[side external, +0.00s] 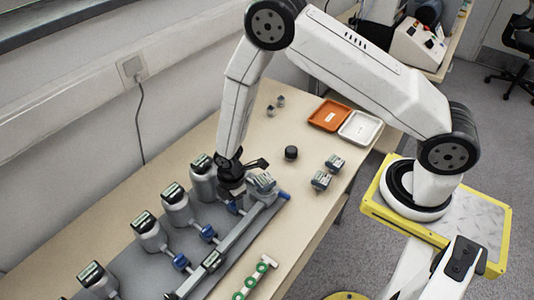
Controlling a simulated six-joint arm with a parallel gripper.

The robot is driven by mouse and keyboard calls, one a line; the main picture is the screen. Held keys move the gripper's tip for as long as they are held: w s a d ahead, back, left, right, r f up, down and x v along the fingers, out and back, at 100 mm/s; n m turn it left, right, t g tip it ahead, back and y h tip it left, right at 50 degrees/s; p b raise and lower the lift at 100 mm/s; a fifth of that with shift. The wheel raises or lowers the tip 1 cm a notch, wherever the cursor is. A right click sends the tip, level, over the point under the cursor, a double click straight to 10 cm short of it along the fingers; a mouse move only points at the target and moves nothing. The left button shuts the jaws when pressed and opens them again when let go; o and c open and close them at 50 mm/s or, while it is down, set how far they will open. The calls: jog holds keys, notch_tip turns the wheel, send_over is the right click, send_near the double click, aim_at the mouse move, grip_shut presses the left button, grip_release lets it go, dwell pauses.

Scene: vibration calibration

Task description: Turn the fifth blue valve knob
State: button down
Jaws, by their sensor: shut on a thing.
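A row of grey canisters with dark-topped lids stands on a grey rig, each visible blue valve knob low in front of one. My gripper (234,197) points down at the far end of the row, in front of the farthest canister (203,182). It is shut on the blue valve knob (233,208) there, which is partly hidden by the jaws. Other blue knobs (208,233) and (181,262) sit nearer along the row, untouched. The near end of the row is cut off by the frame.
A grey rail (237,240) with a blue end runs along the knobs. To the right are a black knob-like piece (291,153), small grey blocks (321,180), an orange tray (329,115) and a white tray (360,128). Green rings (251,281) lie at the front edge.

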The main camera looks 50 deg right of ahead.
jog(key=m, duration=0.4)
jog(key=shift+m, duration=0.3)
jog(key=m, duration=0.3)
jog(key=shift+s+a+m, duration=0.1)
jog(key=shift+m, duration=0.2)
jog(key=m, duration=0.3)
jog(key=shift+m, duration=0.3)
jog(key=shift+a+m, duration=0.1)
jog(key=shift+m, duration=1.8)
jog(key=shift+c, duration=1.4)
grip_release()
jog(key=shift+r, duration=0.1)
